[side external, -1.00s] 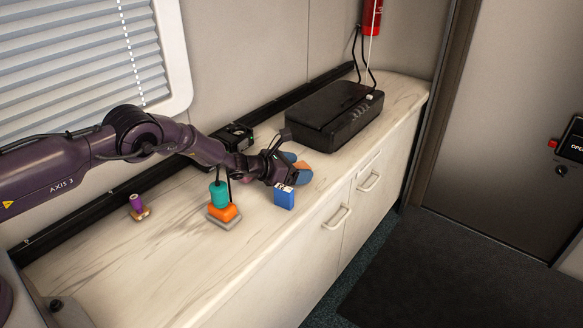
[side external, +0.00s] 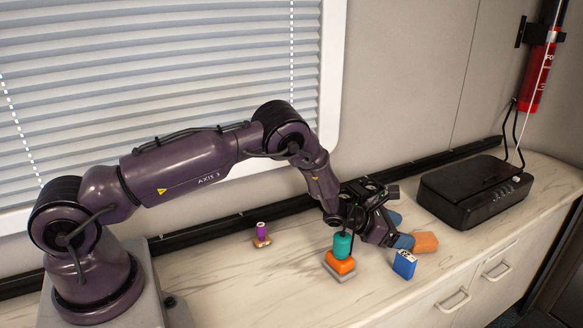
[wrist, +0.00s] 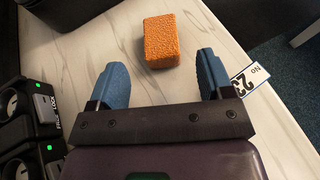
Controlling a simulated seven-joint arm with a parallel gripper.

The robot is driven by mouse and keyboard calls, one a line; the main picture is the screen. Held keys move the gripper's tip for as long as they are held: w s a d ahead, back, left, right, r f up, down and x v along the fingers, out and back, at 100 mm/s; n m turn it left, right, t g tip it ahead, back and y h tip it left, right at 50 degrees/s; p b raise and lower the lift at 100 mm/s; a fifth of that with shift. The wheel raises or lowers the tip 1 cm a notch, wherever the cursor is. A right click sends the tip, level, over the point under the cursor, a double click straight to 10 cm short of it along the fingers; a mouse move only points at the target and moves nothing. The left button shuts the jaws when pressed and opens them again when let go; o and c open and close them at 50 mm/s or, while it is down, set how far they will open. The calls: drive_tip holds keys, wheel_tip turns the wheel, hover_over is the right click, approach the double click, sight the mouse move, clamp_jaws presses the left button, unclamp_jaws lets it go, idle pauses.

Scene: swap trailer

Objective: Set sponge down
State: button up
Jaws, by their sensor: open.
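The sponge (side external: 425,242) is an orange block resting on the pale marbled counter. In the wrist view the sponge (wrist: 161,41) lies just ahead of the gap between my two blue fingers, with bare counter between it and them. My gripper (side external: 402,229) is low over the counter, with its fingers spread wide. In the wrist view my gripper (wrist: 161,62) is open and empty. The sponge touches neither finger there.
A small purple object (side external: 262,231) is farther left. A black case (side external: 473,190) sits to the right.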

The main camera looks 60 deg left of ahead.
drive_tip(key=a+r+n+y, duration=0.4)
drive_tip(key=r+n, duration=0.7)
drive_tip(key=r, duration=0.5)
drive_tip(key=s+a+r+n+g+y, duration=0.1)
drive_tip(key=s+r+n+g+y, duration=0.1)
drive_tip(key=s+r+n, duration=0.8)
drive_tip(key=s+d+r+n+g, duration=0.2)
drive_tip(key=s+n, duration=0.7)
drive_tip(key=s, duration=0.6)
drive_tip(key=s+d+r+n+g+h, duration=0.1)
drive_tip(key=s+d+r+n+g, duration=0.1)
drive_tip(key=s+n, duration=0.8)
drive_tip(key=s+r+g, duration=0.1)
drive_tip(key=s, duration=0.4)
drive_tip(key=shift+s+d, duration=0.25)
drive_tip(key=shift+d, duration=0.1)
